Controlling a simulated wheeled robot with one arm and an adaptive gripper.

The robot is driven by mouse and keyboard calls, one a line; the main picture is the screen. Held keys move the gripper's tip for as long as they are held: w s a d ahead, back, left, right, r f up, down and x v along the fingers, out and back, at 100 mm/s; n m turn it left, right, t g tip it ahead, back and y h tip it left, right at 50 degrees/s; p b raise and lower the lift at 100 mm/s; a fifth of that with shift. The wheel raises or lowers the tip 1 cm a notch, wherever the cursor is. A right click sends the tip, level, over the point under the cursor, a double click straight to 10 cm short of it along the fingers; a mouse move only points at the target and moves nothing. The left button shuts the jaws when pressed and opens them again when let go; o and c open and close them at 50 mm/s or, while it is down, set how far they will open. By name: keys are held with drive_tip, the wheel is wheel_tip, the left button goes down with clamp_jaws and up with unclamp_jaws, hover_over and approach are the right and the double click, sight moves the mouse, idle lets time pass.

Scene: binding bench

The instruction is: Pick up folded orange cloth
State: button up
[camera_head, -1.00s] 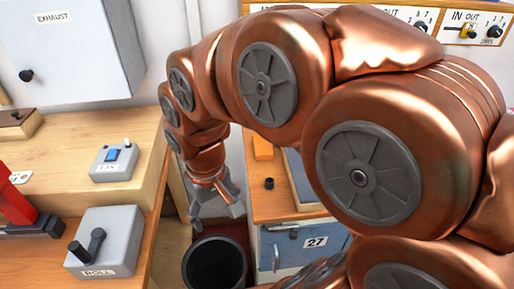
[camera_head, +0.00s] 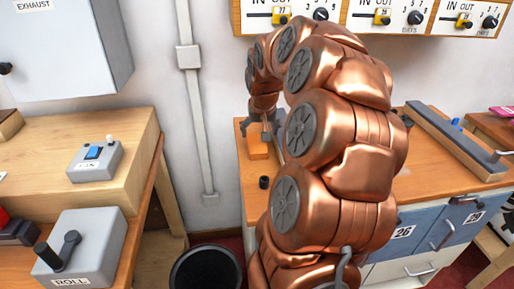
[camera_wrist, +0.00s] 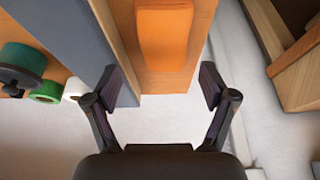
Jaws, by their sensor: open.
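The folded orange cloth (camera_head: 257,146) lies on the left part of the wooden bench top (camera_head: 247,208). My gripper (camera_head: 262,122) is just behind and above the cloth in the head view, partly hidden by my arm. In the wrist view my gripper (camera_wrist: 161,88) is open and empty, its fingers spread wider than the cloth. It does not touch the cloth.
A grey-blue slab (camera_wrist: 82,45) lies close along the left of the cloth in the wrist view, with a green roll (camera_wrist: 22,60) further left. A small black knob (camera_head: 264,182) stands on the bench. A dark bin (camera_head: 205,270) stands on the floor between the benches.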

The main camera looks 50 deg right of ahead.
sight(257, 143)
drive_tip(key=shift+p+x, duration=0.55)
drive_tip(key=shift+x, duration=2.5)
drive_tip(key=shift+a, duration=0.25)
drive_tip(key=c, duration=0.8)
wheel_tip(257, 143, up, 10)
drive_tip(key=shift+b, duration=0.55)
